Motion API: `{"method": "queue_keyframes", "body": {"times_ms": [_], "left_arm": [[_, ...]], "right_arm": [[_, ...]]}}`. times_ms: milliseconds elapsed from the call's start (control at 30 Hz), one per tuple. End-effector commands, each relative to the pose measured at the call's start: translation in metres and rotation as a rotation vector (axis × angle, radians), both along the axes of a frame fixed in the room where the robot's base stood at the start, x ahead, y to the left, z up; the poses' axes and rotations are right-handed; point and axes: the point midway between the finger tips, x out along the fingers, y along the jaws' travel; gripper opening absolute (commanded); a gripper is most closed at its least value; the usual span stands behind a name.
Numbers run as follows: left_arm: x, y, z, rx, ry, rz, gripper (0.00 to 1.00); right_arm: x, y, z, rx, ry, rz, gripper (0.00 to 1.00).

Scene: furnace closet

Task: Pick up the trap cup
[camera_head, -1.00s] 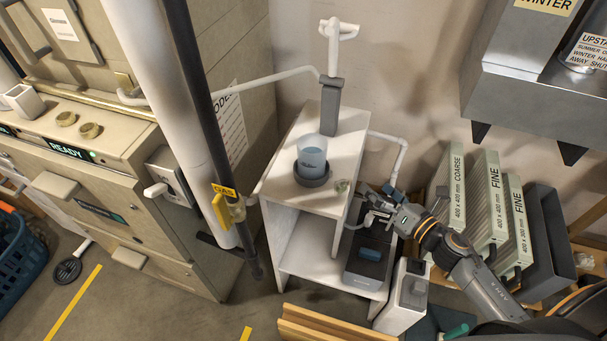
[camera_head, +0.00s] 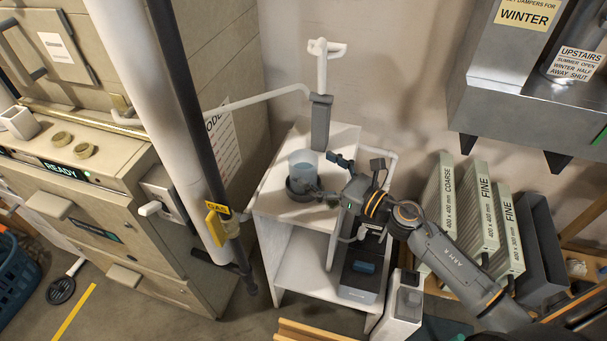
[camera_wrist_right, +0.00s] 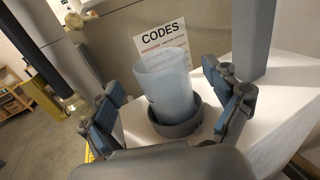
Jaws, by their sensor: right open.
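The trap cup (camera_head: 303,160) is a translucent, bluish cup standing upright in a dark grey round holder (camera_head: 303,190) on top of the white stand. In the right wrist view the cup (camera_wrist_right: 165,82) stands between and beyond my two blue-padded fingers, with the holder (camera_wrist_right: 178,124) around its base. My right gripper (camera_head: 331,178) is open and empty just to the right of the cup. The fingers look apart from the cup, but exact contact is hard to tell. My left gripper is not in view.
The white stand (camera_head: 270,207) has a grey post (camera_head: 320,122) behind the cup. A black gas pipe (camera_head: 186,120) with a yellow valve runs at the left. Filters (camera_head: 477,210) lean on the right. A grey duct (camera_head: 500,110) hangs above them.

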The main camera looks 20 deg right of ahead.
Motion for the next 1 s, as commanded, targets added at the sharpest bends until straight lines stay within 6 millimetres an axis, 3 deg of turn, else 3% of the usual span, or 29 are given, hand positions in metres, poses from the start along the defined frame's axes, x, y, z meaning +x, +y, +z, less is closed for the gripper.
{"method": "queue_keyframes", "body": {"times_ms": [267, 567, 1000], "left_arm": [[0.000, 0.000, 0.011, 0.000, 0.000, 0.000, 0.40], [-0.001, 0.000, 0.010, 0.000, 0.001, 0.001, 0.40], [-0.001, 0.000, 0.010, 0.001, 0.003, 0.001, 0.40]], "right_arm": [[0.035, 0.023, 0.003, 0.002, -0.002, -0.001, 0.89], [0.038, 0.025, 0.001, 0.000, -0.001, 0.000, 0.89], [0.038, 0.025, 0.001, 0.001, -0.001, 0.000, 0.00]]}}
